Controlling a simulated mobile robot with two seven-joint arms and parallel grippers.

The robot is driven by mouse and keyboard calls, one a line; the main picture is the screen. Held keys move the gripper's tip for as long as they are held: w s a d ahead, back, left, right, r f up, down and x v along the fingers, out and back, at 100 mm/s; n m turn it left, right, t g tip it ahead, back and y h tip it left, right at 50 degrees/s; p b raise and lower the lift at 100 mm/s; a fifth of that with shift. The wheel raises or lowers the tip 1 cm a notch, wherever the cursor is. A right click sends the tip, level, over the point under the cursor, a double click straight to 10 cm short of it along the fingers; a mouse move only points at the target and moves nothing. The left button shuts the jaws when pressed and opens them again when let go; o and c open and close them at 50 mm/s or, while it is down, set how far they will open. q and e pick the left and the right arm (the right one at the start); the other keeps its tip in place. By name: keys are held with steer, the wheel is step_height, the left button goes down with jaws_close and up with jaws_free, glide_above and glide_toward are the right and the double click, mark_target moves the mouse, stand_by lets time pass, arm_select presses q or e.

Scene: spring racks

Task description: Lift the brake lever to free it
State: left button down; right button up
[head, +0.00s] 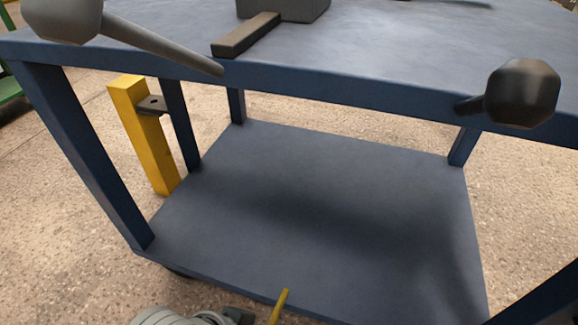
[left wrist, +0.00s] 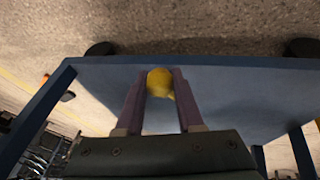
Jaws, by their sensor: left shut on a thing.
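The brake lever (head: 280,306) is a thin yellow bar at the bottom edge of the head view, in front of the blue cart's lower shelf. Its lower part is cut off by the frame. In the left wrist view, its rounded yellow end (left wrist: 159,82) sits between the two fingers of my left gripper (left wrist: 161,74). The fingers are shut on it from both sides. In the head view, only a grey part of my left arm shows at the bottom, left of the lever. My right gripper is in neither view.
The blue cart's lower shelf (head: 310,210) is bare. A yellow post (head: 148,135) with a dark bracket stands by the cart's left side. A grey box (head: 285,8) and a dark bar (head: 246,35) lie on the cart top. Dark wheels (left wrist: 100,48) show under the cart.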

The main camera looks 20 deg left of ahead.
arm_select(q)
steer(key=shift+w+r+p, duration=0.35)
steer(key=shift+r+p, duration=0.05)
steer(key=shift+r, duration=0.3)
steer(key=shift+w+d, duration=0.1)
steer(key=c, duration=0.6)
jaws_free()
steer(key=shift+o, duration=0.3)
steer(key=p+v, duration=0.9)
steer(key=v, duration=0.1)
